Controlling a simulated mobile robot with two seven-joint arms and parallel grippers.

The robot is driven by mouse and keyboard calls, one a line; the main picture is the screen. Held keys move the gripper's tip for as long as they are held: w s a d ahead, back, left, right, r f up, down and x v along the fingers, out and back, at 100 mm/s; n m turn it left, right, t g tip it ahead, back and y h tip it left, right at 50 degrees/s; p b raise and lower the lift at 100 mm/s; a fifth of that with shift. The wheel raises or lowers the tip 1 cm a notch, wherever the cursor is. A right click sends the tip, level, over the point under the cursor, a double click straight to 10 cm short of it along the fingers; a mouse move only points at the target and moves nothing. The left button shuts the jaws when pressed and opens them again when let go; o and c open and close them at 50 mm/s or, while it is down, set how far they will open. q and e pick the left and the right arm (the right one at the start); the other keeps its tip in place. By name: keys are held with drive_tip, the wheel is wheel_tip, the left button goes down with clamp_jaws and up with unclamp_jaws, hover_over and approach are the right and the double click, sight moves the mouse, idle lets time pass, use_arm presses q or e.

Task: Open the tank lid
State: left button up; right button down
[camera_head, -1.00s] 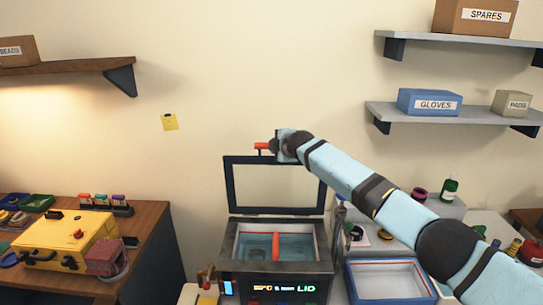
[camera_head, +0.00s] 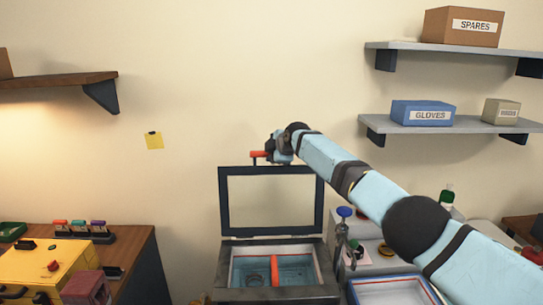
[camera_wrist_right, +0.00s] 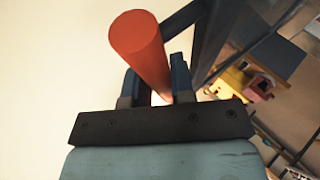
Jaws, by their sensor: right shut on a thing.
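The tank (camera_head: 228,292) stands at the bottom centre of the head view. Its lid (camera_head: 223,205), a dark frame around a clear pane, stands upright at the tank's back edge, so the tank is open. Inside are bluish liquid and a red-orange divider (camera_head: 274,270). My right gripper (camera_head: 270,156) is at the lid's top edge, shut on the red lid handle (camera_head: 257,154). In the right wrist view the handle (camera_wrist_right: 140,42) is a red cylinder between the two fingers (camera_wrist_right: 154,88). My left gripper is in neither view.
A blue-rimmed tray (camera_head: 392,282) stands right of the tank, with a blue-topped clamp stand (camera_head: 344,212) behind it. A yellow case (camera_head: 40,266) lies on the left bench. Shelves hold a gloves box (camera_head: 422,113) and a spares box (camera_head: 462,27). The wall behind the lid is bare.

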drive_tip(key=shift+f, duration=0.1)
drive_tip(key=c, duration=1)
unclamp_jaws()
drive_tip(key=shift+s, duration=0.1)
drive_tip(key=shift+s+d+r, duration=0.25)
drive_tip(key=shift+s+r, duration=0.15)
drive_tip(key=b+v, duration=0.2)
drive_tip(key=v, duration=1.1)
drive_tip(key=shift+a+b, duration=0.2)
drive_tip(key=shift+b, duration=0.1)
